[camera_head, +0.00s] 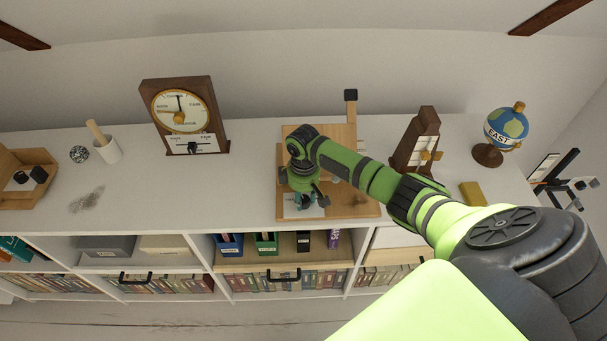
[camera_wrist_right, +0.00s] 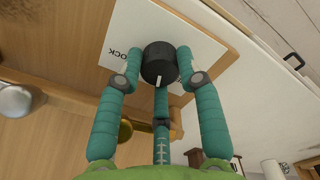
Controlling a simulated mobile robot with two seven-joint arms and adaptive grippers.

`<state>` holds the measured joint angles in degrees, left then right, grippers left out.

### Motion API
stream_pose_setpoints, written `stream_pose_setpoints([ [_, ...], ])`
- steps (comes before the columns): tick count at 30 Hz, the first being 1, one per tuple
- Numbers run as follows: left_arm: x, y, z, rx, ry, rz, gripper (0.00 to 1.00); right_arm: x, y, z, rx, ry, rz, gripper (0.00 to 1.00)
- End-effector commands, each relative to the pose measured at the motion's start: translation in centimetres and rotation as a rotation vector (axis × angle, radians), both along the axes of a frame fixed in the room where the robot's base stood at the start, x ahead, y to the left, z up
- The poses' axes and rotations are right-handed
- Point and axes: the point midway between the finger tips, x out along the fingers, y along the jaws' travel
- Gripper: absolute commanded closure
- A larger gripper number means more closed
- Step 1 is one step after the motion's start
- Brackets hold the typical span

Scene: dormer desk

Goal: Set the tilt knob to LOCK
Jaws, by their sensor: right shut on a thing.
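The tilt knob (camera_wrist_right: 159,60) is black and round, with a white pointer mark pointing down in the right wrist view. It sits on a white label plate (camera_wrist_right: 128,28) fixed to a wooden stand. Lettering ending in "OCK" shows left of the knob, partly behind a finger. My right gripper (camera_wrist_right: 158,75) has its teal fingers closed around the knob. In the head view my right gripper (camera_head: 307,197) is at the front of the wooden stand (camera_head: 352,205), and it hides the knob there. My left gripper is not in view.
A dark wooden clock-like dial box (camera_head: 187,115) stands left on the white shelf top. A dark wooden stand (camera_head: 414,142) and a globe (camera_head: 506,130) marked "EAST" stand right. A white cup (camera_head: 106,150) stands far left. Shelf top between cup and dial box is clear.

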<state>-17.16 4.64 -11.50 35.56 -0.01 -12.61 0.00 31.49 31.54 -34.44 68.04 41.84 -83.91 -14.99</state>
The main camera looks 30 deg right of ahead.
Motion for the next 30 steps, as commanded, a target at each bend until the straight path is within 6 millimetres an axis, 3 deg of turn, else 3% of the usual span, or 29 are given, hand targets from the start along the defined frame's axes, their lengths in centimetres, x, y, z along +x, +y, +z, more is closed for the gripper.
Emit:
stream_pose_setpoints([
  [8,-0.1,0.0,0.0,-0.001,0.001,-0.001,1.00,0.0,0.0,0.0,0.000,0.000,-0.012,0.96],
  [9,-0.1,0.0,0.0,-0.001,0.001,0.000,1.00,0.0,0.0,0.0,0.000,0.000,-0.012,0.56],
  [10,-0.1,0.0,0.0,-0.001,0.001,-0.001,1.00,0.0,0.0,0.0,0.000,0.000,-0.012,0.54],
  [23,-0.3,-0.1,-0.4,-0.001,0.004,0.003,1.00,0.1,-0.1,-0.2,-0.001,-0.003,0.011,0.54],
  [30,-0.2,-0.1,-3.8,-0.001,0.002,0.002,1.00,0.1,-0.2,-0.8,-0.004,-0.004,0.245,0.54],
])
